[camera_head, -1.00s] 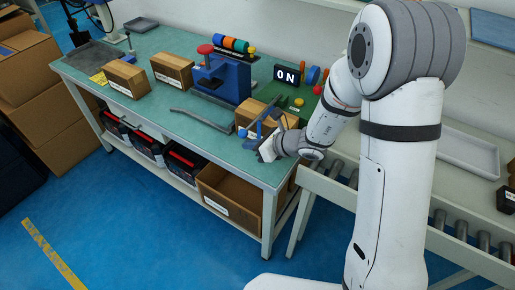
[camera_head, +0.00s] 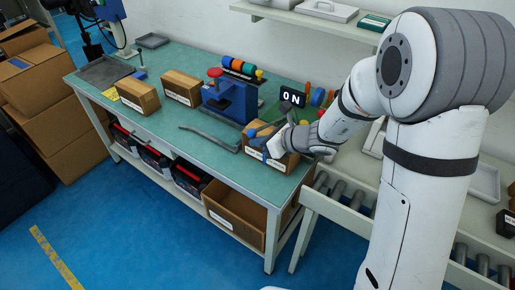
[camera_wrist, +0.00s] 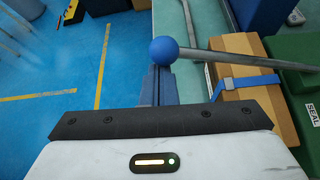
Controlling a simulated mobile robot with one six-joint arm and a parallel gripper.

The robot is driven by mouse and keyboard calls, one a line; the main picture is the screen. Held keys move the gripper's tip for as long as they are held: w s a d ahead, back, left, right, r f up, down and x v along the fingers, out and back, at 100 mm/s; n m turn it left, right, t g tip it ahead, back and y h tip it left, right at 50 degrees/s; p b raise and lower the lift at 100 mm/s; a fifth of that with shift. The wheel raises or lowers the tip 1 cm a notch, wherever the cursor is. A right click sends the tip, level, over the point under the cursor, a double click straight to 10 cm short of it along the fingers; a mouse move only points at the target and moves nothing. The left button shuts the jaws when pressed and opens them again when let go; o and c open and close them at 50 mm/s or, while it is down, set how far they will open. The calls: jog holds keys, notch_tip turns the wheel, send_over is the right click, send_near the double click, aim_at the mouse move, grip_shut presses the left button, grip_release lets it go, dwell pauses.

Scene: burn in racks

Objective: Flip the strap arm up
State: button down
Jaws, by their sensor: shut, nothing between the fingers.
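The strap arm is a grey rod (camera_wrist: 240,59) with a blue ball (camera_wrist: 163,49) on its end. In the wrist view it runs from the ball to the right, across a cardboard box with a blue strap (camera_wrist: 250,81). My gripper (camera_wrist: 160,69) is shut, with its blue fingers just below the ball in the picture. I cannot tell whether they touch it. In the head view my gripper (camera_head: 268,147) is at the front right of the bench, by the labelled box (camera_head: 287,161). My wrist hides part of the box and the rod there.
Two more boxes (camera_head: 138,96) (camera_head: 182,87) and a grey bent bar (camera_head: 208,138) are on the green bench (camera_head: 170,120). A roller conveyor (camera_head: 340,187) lies to the right.

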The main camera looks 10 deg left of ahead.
dwell(0.4)
notch_tip(320, 180, down, 4)
jog(key=s+b, duration=0.2)
jog(key=b, duration=0.3)
jog(key=w+p+v, duration=0.1)
jog(key=v, duration=0.9)
jog(key=shift+w+d, duration=0.35)
jog(key=shift+w, duration=0.05)
jog(key=shift+r, duration=0.15)
